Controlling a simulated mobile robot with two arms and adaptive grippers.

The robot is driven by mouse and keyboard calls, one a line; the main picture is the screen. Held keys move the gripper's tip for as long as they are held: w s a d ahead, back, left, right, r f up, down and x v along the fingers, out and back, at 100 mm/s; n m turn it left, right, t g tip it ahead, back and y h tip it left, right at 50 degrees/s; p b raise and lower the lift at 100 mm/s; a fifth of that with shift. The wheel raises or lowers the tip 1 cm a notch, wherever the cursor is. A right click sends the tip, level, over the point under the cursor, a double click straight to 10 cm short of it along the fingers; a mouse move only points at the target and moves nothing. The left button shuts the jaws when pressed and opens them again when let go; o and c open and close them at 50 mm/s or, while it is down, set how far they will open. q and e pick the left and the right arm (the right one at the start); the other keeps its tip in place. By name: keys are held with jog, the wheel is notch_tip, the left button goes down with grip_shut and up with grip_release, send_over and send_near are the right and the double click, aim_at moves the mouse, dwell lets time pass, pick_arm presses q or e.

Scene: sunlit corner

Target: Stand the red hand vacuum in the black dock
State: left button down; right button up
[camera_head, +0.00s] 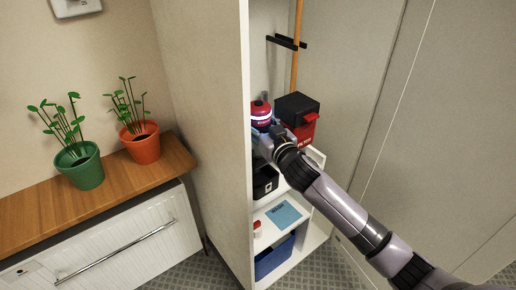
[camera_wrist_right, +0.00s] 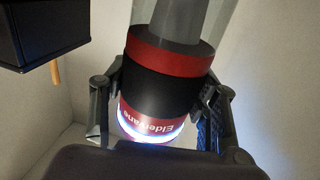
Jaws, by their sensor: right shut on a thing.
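The red hand vacuum (camera_head: 261,113) is at the top of the open cupboard section in the head view, its red end with a bright ring showing. My right gripper (camera_head: 264,138) is at it and hides its lower part. In the right wrist view the vacuum (camera_wrist_right: 162,88) has a black middle between red bands, a grey nozzle and a lit ring. The fingers of my right gripper (camera_wrist_right: 157,108) are shut around its black middle. A black item with a white mark (camera_head: 264,184) on the shelf below may be the dock; my arm partly covers it. My left gripper is out of view.
A red box with a black lid (camera_head: 297,118) stands close right of the vacuum. A wooden pole (camera_head: 297,45) rises behind it. The cupboard's side panel (camera_head: 205,110) is close on the left. Lower shelves hold a light-blue item (camera_head: 285,214) and a blue bin (camera_head: 274,259).

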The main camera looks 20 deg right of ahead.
jog(key=f, duration=0.4)
jog(key=shift+w+a+f, duration=0.1)
jog(key=shift+w+f, duration=0.2)
jog(key=shift+f, duration=0.2)
jog(key=shift+s+f, duration=0.15)
jog(key=shift+f, duration=0.2)
notch_tip(320, 180, down, 3)
jog(key=shift+f, duration=0.35)
pick_arm(q)
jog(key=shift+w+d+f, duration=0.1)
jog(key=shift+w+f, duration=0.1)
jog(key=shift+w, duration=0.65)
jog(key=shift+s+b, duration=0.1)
jog(key=shift+b, duration=0.2)
pick_arm(e)
jog(key=shift+f, duration=0.1)
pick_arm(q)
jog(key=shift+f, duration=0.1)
pick_arm(e)
jog(key=o, duration=1.2)
jog(key=shift+c, duration=0.2)
